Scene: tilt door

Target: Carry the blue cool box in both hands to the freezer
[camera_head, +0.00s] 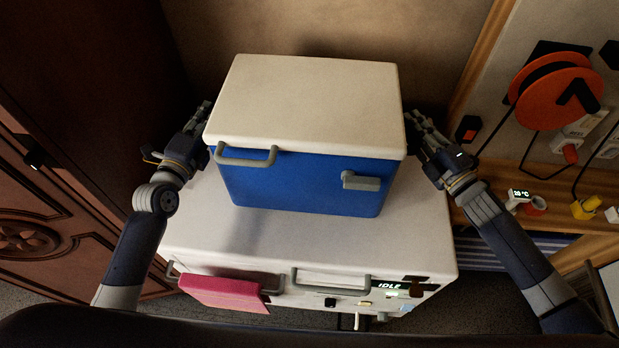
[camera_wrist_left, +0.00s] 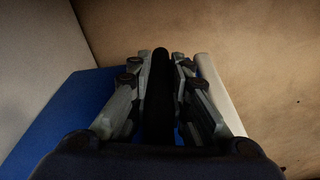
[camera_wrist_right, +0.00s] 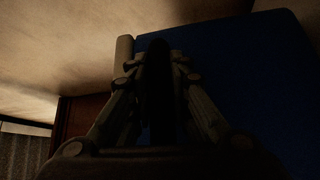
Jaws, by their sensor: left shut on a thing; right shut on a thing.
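The blue cool box (camera_head: 300,185) with its white lid (camera_head: 310,100) is upright in the middle of the head view, over a white appliance top (camera_head: 220,235). I cannot tell whether it rests there or hangs slightly above. My left gripper (camera_head: 204,112) is at its left side and my right gripper (camera_head: 412,120) at its right side. In the left wrist view my left gripper is shut on a dark side handle (camera_wrist_left: 160,95). In the dark right wrist view my right gripper is shut on a similar handle (camera_wrist_right: 158,90). I cannot tell whether this appliance is the freezer.
A dark carved wooden door (camera_head: 50,225) stands left. At right are a wooden shelf (camera_head: 540,210) and an orange cable reel (camera_head: 560,90). A tan wall closes the back.

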